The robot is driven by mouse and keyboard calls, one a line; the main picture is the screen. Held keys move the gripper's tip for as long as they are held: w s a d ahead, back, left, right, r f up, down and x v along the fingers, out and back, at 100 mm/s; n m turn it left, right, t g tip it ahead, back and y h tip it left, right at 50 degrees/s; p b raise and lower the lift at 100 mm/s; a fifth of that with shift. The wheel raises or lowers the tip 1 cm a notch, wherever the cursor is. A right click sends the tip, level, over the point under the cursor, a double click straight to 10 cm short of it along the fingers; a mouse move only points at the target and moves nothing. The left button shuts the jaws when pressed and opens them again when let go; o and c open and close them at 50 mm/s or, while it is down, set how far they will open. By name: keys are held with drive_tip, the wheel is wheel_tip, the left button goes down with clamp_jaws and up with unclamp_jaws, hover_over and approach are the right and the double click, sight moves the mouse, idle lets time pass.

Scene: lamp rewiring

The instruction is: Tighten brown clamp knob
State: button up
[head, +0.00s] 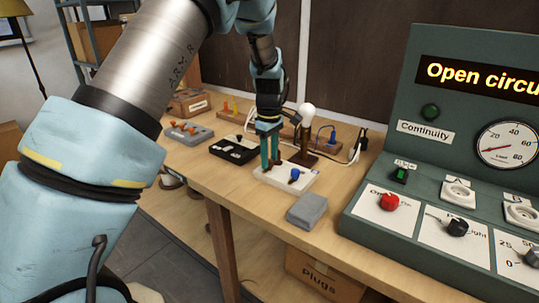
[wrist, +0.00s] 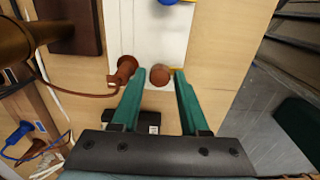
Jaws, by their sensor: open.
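The white clamp block (head: 262,178) lies on the bench with a blue knob (head: 294,174) on its right part. In the wrist view the brown clamp knob (wrist: 160,76) sits at the block's near end.
A lamp with a white bulb (head: 307,112) stands close behind the block. A black box (head: 233,149) lies to the left, a grey block (head: 307,209) nearer the front edge. The green test panel (head: 430,150) reads "Open circu…" on the right.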

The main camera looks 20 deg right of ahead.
clamp_jaws()
idle(0.3)
